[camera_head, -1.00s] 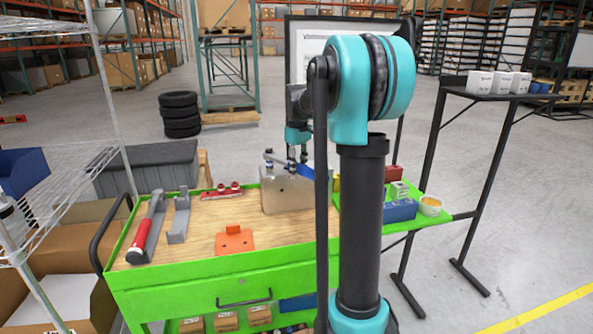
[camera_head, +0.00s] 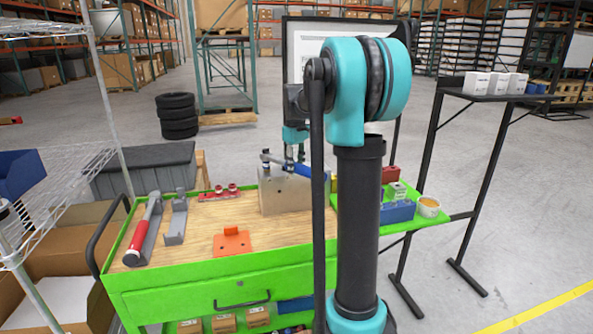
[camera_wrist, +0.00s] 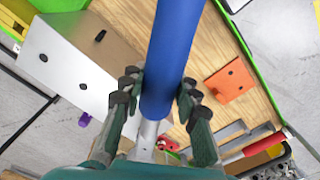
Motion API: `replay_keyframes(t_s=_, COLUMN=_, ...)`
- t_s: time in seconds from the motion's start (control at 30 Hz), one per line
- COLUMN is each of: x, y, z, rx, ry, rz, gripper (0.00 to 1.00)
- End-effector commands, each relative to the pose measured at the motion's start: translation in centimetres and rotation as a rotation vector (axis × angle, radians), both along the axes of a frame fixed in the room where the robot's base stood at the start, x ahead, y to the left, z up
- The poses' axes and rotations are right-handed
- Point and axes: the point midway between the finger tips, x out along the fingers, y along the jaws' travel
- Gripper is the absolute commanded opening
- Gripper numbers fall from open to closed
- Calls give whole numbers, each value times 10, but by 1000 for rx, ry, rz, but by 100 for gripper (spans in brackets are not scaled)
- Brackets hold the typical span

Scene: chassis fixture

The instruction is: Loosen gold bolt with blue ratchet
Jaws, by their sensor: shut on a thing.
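The blue ratchet shows its blue handle (camera_wrist: 175,50) running up through the wrist view, with its metal shaft (camera_wrist: 147,135) below. My gripper (camera_wrist: 157,103) is shut on the ratchet, with a finger on each side of the handle's lower end. In the head view the ratchet (camera_head: 301,169) lies across the top of a metal block (camera_head: 285,195), its head end at the block's left. My gripper (camera_head: 294,153) is above the block, partly hidden by my arm. The block also shows in the wrist view (camera_wrist: 72,55). I cannot make out the gold bolt.
The green cart's wooden top (camera_head: 200,245) carries an orange plate (camera_head: 232,241), a red-handled tool (camera_head: 143,232), a grey bracket (camera_head: 177,220) and red parts (camera_head: 220,193). The top's front is mostly clear.

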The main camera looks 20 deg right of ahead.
Motion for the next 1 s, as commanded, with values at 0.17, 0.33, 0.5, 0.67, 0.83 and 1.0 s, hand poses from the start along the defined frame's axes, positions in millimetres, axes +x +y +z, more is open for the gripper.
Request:
replay_keyframes(t_s=0.17, x=-1, y=0, z=3, rx=-2, ry=2, rz=0, gripper=0)
replay_keyframes(t_s=0.33, x=-1, y=-1, z=6, rx=-1, ry=4, rz=0, gripper=0)
replay_keyframes(t_s=0.5, x=-2, y=-1, z=9, rx=-2, ry=5, rz=-1, gripper=0)
replay_keyframes(t_s=0.67, x=-2, y=-1, z=12, rx=-3, ry=6, rz=-1, gripper=0)
replay_keyframes(t_s=0.83, x=-2, y=-1, z=14, rx=-3, ry=6, rz=-1, gripper=0)
replay_keyframes(t_s=1.0, x=-2, y=-2, z=18, rx=-3, ry=6, rz=-1, gripper=0)
